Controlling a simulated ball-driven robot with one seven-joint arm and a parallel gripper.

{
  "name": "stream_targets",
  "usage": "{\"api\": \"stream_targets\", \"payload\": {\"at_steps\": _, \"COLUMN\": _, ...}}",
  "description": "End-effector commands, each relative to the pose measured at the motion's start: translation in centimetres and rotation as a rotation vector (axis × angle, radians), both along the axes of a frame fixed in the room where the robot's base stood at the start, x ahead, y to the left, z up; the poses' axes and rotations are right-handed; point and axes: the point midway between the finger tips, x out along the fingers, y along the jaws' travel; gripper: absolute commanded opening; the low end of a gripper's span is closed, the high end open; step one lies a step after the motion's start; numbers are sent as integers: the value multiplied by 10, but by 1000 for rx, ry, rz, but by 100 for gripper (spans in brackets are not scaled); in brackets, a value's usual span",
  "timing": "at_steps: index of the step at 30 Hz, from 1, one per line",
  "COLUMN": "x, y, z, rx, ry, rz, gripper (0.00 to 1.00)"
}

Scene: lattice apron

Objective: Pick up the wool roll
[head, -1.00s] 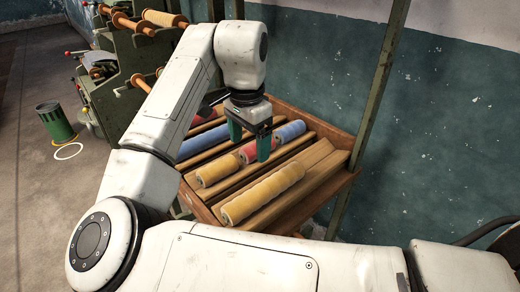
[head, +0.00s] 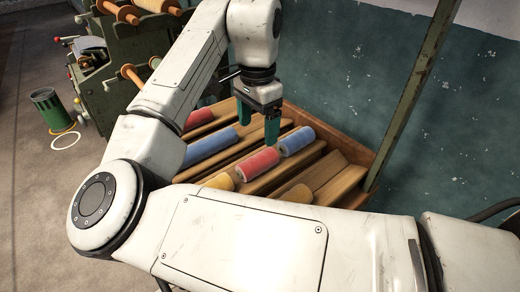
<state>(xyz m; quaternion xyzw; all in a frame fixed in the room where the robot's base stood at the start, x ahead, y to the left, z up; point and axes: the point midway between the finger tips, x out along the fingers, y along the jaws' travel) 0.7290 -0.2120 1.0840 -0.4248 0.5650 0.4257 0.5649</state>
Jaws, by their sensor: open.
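Several wool rolls lie in the slats of a tilted wooden rack (head: 372,152). A red roll (head: 258,164) lies in the middle, with a blue roll (head: 296,141) to its upper right. Another blue roll (head: 209,147) and a red roll (head: 198,119) lie further left.
A green metal post (head: 412,95) rises at the rack's right, before a teal wall (head: 340,50). A green machine with wooden spools (head: 125,50) stands at the upper left. A green bin (head: 50,108) and a pale ring (head: 65,141) are on the open floor.

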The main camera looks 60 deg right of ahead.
Motion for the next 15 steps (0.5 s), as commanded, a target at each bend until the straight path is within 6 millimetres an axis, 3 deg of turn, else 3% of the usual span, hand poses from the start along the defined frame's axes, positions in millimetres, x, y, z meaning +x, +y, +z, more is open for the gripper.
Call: {"api": "stream_targets", "payload": {"at_steps": 15, "x": 0, "y": 0, "z": -54, "rx": 0, "ry": 1, "rz": 1, "gripper": 84}}
